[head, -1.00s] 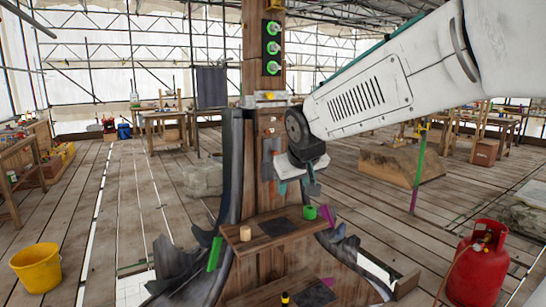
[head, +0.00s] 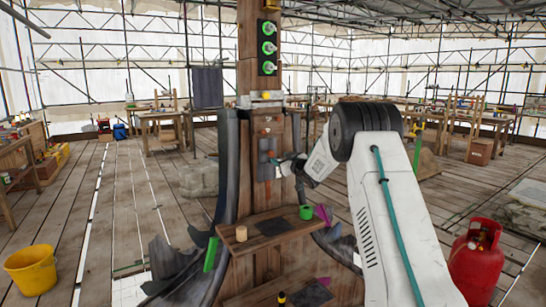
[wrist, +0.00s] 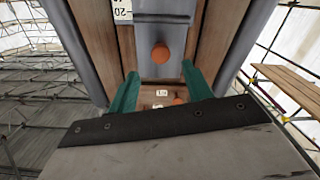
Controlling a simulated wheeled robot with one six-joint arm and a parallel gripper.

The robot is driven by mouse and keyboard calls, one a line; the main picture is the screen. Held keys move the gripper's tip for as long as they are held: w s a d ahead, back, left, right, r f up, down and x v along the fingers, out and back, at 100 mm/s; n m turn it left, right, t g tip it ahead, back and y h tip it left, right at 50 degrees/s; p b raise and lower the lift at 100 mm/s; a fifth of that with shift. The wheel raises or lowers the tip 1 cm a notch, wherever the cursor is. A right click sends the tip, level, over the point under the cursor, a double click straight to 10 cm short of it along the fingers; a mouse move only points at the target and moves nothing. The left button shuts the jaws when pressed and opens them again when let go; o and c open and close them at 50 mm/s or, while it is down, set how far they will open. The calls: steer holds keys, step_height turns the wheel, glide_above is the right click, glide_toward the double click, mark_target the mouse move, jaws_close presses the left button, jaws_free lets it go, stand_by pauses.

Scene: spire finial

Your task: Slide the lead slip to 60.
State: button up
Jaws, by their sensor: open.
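The lead slip, as far as I can tell, is the grey plate (wrist: 172,65) with an orange-brown knob (wrist: 160,53) in the wrist view. In the head view a grey plate (head: 265,166) shows on the wooden post, partly beside my gripper (head: 283,168). In the wrist view my gripper (wrist: 160,80) is open, with its two teal fingers apart and nothing between them that I can see held. The knob shows beyond the fingertips, between them in the picture; contact cannot be told. A white scale strip (wrist: 122,10) with a partly cut-off number lies beside the plate.
A second orange-brown knob (wrist: 178,100) and a small label (wrist: 161,92) show between the fingers. A wooden shelf (head: 245,238) below carries a green roll (head: 306,212) and a pale cylinder (head: 241,233). A red gas bottle (head: 475,262) stands at right, a yellow bucket (head: 33,270) at left.

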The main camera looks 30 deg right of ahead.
steer(key=w, duration=0.7)
steer(key=shift+w+a, duration=0.15)
jaws_close()
step_height(320, 180, down, 5)
steer(key=shift+r, duration=0.2)
jaws_free()
steer(key=shift+r, duration=0.1)
glide_toward(272, 155)
steer(key=f, duration=0.1)
steer(key=w+f, duration=0.1)
steer(key=f, duration=0.2)
steer(key=shift+w+f, duration=0.1)
steer(key=shift+w, duration=0.25)
